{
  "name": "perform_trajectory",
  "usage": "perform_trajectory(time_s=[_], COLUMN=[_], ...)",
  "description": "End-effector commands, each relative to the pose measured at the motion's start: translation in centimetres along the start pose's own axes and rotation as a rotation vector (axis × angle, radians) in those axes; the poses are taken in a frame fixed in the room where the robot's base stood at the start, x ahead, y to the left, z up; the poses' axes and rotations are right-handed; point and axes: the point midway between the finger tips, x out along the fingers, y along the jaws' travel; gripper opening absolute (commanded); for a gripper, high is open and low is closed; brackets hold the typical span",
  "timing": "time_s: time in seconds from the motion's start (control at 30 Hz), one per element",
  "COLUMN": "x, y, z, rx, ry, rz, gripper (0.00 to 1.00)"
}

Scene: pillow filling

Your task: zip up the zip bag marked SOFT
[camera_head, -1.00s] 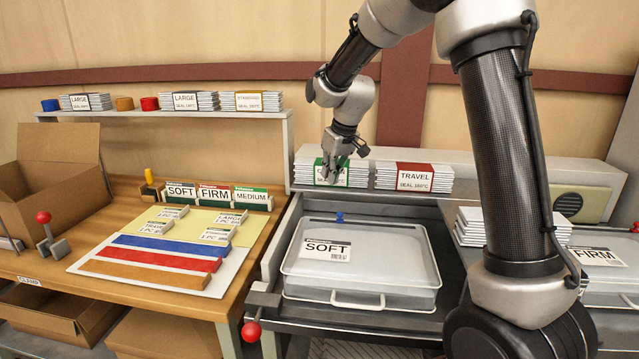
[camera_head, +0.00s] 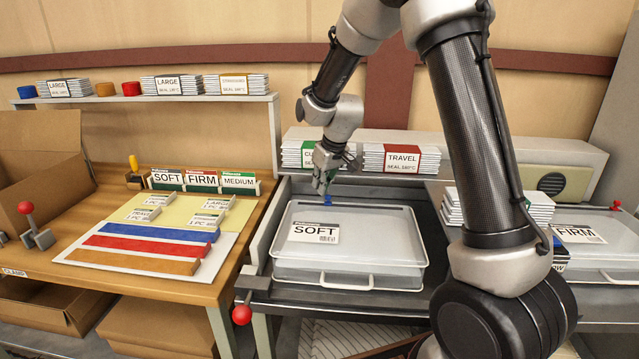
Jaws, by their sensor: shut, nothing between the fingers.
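The zip bag marked SOFT (camera_head: 372,254) lies flat in the middle, a clear, tray-like bag with a white SOFT label on its left part and a white handle at its front edge. A small blue zip slider (camera_head: 328,199) shows at the bag's back edge, left of its middle. My gripper (camera_head: 323,190) is shut and empty, pointing down right at the slider. It partly covers the slider, and I cannot tell whether the fingertips touch it.
A second bag marked FIRM (camera_head: 600,262) lies at the right, partly behind my arm. Packs with a green label (camera_head: 308,157) and TRAVEL packs (camera_head: 400,160) stand on the ledge behind. A red-knobbed lever (camera_head: 242,314) is at the front left.

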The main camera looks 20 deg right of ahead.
Motion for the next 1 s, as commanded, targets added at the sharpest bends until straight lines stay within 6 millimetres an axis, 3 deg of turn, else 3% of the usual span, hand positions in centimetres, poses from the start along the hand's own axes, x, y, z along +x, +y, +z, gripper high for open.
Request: perform_trajectory(time_s=[0.2,0.37,0.8,1.0], x=[-0.1,-0.6,-3.3,-4.3], y=[0.3,1.7,9.8,12.4], z=[0.2,1.5,9.1,11.6], rx=[0.002,0.003,0.007,0.005], ry=[0.0,-0.001,-0.001,0.0], rz=[0.0,0.001,0.002,0.001], gripper=[0.0,0.0,0.0,0.0])
